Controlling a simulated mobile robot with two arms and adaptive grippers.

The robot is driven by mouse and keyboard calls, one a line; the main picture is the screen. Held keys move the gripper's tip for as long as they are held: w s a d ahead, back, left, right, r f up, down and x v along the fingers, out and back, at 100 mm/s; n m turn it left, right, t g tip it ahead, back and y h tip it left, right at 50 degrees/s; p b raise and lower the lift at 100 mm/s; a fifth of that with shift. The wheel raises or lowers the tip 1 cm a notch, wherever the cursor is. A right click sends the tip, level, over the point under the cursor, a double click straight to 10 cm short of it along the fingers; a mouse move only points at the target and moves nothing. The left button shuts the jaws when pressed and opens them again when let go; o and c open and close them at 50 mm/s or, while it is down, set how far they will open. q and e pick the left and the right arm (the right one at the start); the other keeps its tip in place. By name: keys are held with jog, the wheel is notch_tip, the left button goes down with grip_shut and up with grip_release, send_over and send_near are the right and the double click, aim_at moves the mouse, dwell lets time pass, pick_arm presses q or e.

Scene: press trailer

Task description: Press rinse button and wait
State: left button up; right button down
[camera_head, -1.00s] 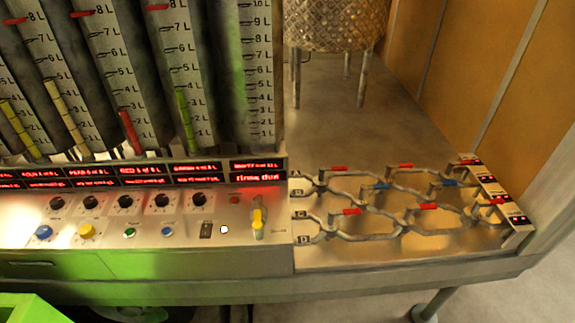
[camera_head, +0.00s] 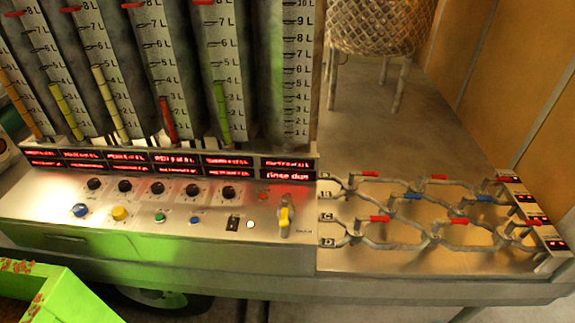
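The control panel (camera_head: 60,205) runs along the front of the machine. On it are a large blue button (camera_head: 80,210), a yellow button (camera_head: 120,213), a green button (camera_head: 160,217), a small blue button (camera_head: 195,220), a black switch (camera_head: 232,223), a white button (camera_head: 251,224) and a red button or lamp (camera_head: 263,196). Their labels are too small to read, so I cannot tell which is the rinse button. The right-hand display (camera_head: 287,175) has red text that seems to begin with "rinse". Neither gripper is in view.
Several tall graduated tubes (camera_head: 300,70) stand behind the panel. A yellow-handled lever (camera_head: 284,218) is at its right end. A pipe board (camera_head: 390,262) with red and blue handles lies to the right. A green container (camera_head: 60,290) sits at the lower left.

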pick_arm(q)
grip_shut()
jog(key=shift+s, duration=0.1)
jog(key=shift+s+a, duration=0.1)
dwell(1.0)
